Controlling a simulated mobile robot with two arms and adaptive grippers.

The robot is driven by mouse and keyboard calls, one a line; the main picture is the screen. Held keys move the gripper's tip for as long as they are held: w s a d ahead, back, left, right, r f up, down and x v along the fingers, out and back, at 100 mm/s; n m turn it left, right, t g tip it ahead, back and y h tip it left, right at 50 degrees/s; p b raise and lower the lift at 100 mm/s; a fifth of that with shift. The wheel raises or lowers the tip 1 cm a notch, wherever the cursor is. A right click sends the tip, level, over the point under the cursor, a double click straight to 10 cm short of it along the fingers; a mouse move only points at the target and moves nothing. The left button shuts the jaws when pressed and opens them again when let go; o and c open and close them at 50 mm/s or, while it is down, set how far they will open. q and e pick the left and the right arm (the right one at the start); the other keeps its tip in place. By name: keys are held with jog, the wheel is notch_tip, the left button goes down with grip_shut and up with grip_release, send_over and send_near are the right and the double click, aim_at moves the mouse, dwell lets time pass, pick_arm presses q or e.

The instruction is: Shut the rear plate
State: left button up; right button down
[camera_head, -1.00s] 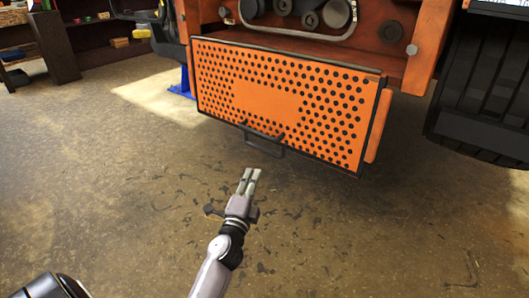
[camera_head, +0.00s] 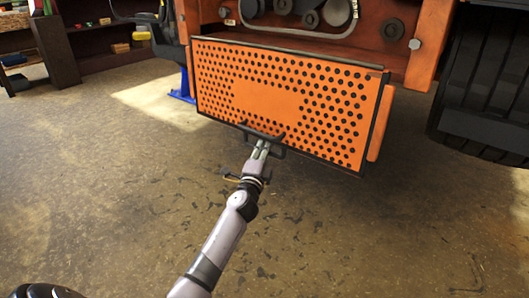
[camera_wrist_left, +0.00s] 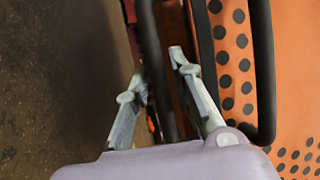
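The rear plate (camera_head: 335,114) is an orange perforated panel with a dark frame, hanging tilted outward below the orange machine body in the head view. Its dark handle (camera_head: 277,149) sticks out at the lower edge. My left gripper (camera_head: 262,146) is at this handle. In the left wrist view, the two fingers (camera_wrist_left: 158,72) are apart, with a dark bar (camera_wrist_left: 156,50) running between them. I cannot tell whether they touch it. The plate's orange face (camera_wrist_left: 298,70) lies to the right there. My right gripper is not in view.
Above the plate is the machine's opening with rollers and a hose (camera_head: 300,32). A large black tire (camera_head: 485,85) stands at the right. A blue stand (camera_head: 182,88) is left of the plate. The floor in front is clear.

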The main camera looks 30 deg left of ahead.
pick_arm(q)
grip_shut()
dwell(0.6)
